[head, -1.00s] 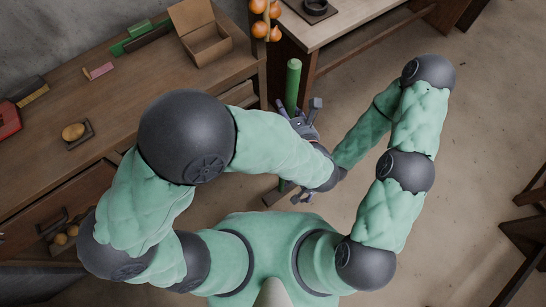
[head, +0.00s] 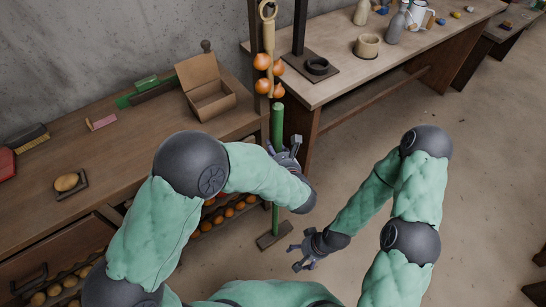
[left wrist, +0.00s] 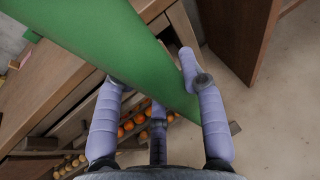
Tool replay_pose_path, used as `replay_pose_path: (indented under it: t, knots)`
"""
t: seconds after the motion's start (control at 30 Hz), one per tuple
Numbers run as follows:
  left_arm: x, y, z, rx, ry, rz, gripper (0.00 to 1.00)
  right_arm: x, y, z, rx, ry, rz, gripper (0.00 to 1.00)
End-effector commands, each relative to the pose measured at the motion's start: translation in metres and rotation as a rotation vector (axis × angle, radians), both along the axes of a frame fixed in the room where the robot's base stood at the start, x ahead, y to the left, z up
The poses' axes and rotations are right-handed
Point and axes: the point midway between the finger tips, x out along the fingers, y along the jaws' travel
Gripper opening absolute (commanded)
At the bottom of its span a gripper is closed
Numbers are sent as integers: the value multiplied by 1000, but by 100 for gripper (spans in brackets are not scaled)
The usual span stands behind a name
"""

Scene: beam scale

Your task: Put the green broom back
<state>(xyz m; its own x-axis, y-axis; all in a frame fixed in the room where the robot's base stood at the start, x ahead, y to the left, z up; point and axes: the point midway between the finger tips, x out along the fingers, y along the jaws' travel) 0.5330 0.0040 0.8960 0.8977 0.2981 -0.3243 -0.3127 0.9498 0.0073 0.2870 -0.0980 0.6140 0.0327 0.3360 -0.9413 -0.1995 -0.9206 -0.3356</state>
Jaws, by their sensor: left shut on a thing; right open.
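The green broom has a green handle (head: 277,128) that stands nearly upright, with a flat brown head (head: 274,237) at its lower end. Whether the head touches the floor I cannot tell. My left gripper (head: 283,150) is shut on the upper part of the handle. In the left wrist view the handle (left wrist: 120,50) runs diagonally between the fingers of the left gripper (left wrist: 150,85). My right gripper (head: 300,255) is open and empty, low and to the right of the broom head, apart from it.
A wooden workbench (head: 130,155) stands on the left with an open cardboard box (head: 208,105). A second table (head: 350,75) stands behind to the right. Orange bulbs (head: 263,62) hang just behind the handle's top. Open floor (head: 480,190) lies to the right.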

Motion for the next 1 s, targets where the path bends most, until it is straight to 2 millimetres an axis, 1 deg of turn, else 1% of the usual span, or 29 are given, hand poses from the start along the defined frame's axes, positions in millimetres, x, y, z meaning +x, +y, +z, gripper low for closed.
replay_pose_path:
  t: [0.17,0.27,0.33,0.43,0.5,0.73,0.87,0.9,0.97,1.0]
  knots:
    - [6,1,-4,-1,-6,1,0,0,0,-3,0,0,0,79]
    - [11,4,-15,0,-4,2,0,0,0,-9,0,0,0,79]
    - [10,3,-26,1,-4,0,0,0,0,-16,0,-1,0,79]
    - [10,3,-38,1,-4,0,0,0,0,-22,0,0,0,79]
    - [10,3,-40,0,-5,1,0,0,0,-23,0,0,0,79]
    - [10,3,-38,-2,-7,1,0,0,0,-22,0,0,0,79]
    - [10,3,-42,-1,-7,1,0,0,0,-25,0,0,0,79]
    - [9,3,-44,0,-1,0,48,0,0,-24,0,0,0,79]
    - [9,3,-43,0,0,0,64,0,0,-24,0,0,0,79]
    - [9,3,-43,0,0,0,64,0,0,-24,0,0,0,79]
